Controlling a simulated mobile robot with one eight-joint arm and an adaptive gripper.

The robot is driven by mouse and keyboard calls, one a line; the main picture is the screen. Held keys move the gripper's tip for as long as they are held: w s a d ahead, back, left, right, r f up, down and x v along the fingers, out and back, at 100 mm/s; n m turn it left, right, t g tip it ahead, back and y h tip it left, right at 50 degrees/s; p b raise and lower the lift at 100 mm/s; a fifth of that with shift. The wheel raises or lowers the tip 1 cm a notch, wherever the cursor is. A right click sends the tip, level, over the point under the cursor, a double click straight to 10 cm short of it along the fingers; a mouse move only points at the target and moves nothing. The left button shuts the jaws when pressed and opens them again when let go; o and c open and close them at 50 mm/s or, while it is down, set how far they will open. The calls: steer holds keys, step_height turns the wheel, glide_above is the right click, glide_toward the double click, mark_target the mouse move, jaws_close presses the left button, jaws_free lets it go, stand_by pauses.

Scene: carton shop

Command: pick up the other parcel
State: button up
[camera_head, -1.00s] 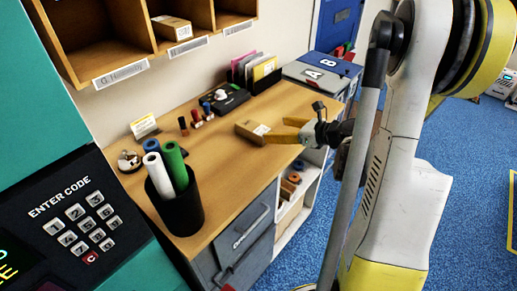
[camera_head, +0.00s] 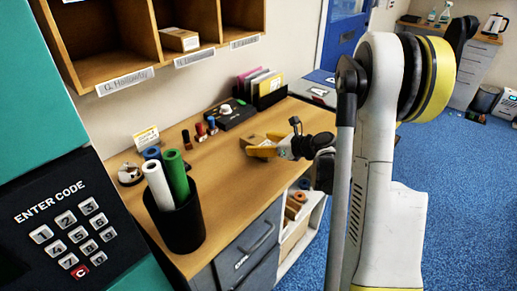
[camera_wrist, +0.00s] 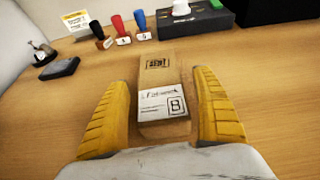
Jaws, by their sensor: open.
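A brown cardboard parcel (camera_wrist: 165,92) lies on the wooden desk, with a white label marked B and a dark stamp on its top. In the wrist view my gripper (camera_wrist: 162,100) is open, with one yellow finger on each side of the parcel's near part. Gaps show between the fingers and the parcel. In the head view the gripper (camera_head: 262,147) is at the parcel (camera_head: 252,140), low over the desk, and hides part of it. Another parcel (camera_head: 180,40) sits in a wall cubby.
The desk (camera_head: 222,170) holds a black pot (camera_head: 182,226) of rolled tubes at the near left. Stamps (camera_wrist: 122,29) and a black box (camera_wrist: 192,16) stand beyond the parcel. The wooden cubbies (camera_head: 110,76) hang above the desk. Desk around the parcel is clear.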

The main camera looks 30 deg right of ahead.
steer(key=c, duration=1.4)
steer(key=shift+r, duration=0.15)
